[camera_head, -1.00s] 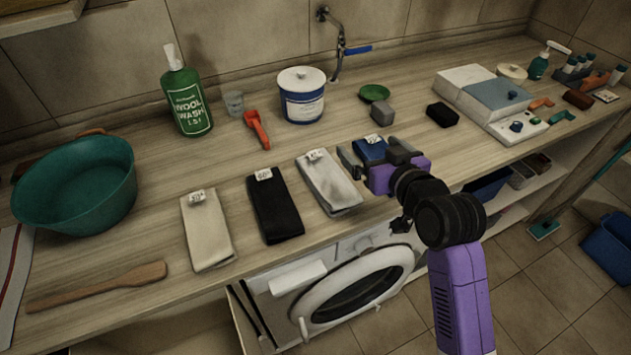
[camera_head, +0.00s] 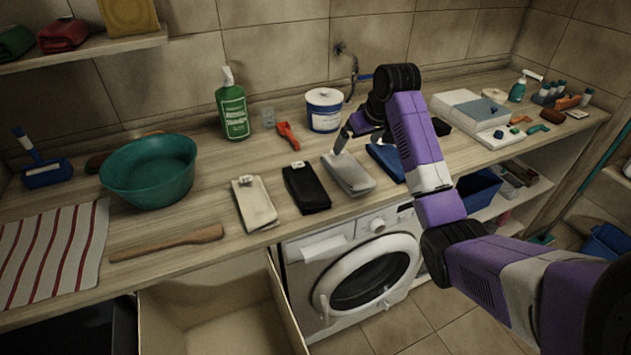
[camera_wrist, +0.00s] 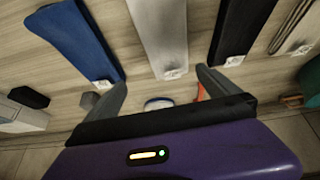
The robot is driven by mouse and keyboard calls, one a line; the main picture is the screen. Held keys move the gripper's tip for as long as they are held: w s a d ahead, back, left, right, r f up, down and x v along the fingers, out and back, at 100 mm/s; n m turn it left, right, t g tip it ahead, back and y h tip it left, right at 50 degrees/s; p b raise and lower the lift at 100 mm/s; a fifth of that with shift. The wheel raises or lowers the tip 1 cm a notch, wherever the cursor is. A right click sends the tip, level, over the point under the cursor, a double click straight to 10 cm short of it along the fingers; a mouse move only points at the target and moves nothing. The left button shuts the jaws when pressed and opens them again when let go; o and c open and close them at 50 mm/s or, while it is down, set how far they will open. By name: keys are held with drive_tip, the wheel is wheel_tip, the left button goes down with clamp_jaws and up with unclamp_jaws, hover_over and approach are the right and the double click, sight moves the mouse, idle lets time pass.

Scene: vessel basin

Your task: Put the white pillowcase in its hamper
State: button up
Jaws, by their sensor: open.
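Folded cloths with small tags lie in a row on the counter. A pale greyish-white one (camera_head: 348,174) is right of the black one and looks like the white pillowcase; a cream one (camera_head: 254,203) lies further left. My gripper (camera_head: 352,132) is above the far end of the greyish-white cloth, partly hidden by my arm. In the wrist view the open, empty fingers (camera_wrist: 160,84) stand either side of that cloth's tagged end (camera_wrist: 160,38). An open cream-walled bin (camera_head: 215,325) is below the counter's front edge. Which hamper is the pillowcase's own, I cannot tell.
The black cloth (camera_head: 305,188) and blue cloth (camera_head: 385,162) flank the greyish-white one. A teal basin (camera_head: 150,172) is left. A blue bin (camera_head: 480,190) sits under the counter.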

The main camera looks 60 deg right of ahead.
sight(349, 165)
drive_tip(key=shift+s+a+f+g, duration=0.15)
drive_tip(key=shift+a+f, duration=0.2)
drive_tip(key=shift+a, duration=0.05)
drive_tip(key=shift+s+a+f+g, duration=0.1)
drive_tip(key=shift+a+f+g, duration=0.05)
drive_tip(key=shift+a+f, duration=0.2)
drive_tip(key=shift+s+a+f+y, duration=0.1)
drive_tip(key=shift+s+a+y, duration=0.1)
drive_tip(key=shift+a+y, duration=0.1)
drive_tip(key=shift+a+f, duration=0.15)
drive_tip(key=shift+f, duration=0.1)
drive_tip(key=p+x, duration=0.1)
drive_tip(key=x, duration=0.6)
drive_tip(key=shift+f+p, duration=0.25)
drive_tip(key=shift+p, duration=0.05)
drive_tip(key=shift+r, duration=0.1)
drive_tip(key=c, duration=1.9)
wheel_tip(349, 165, up, 20)
drive_tip(key=b, duration=0.1)
drive_tip(key=shift+b, duration=0.4)
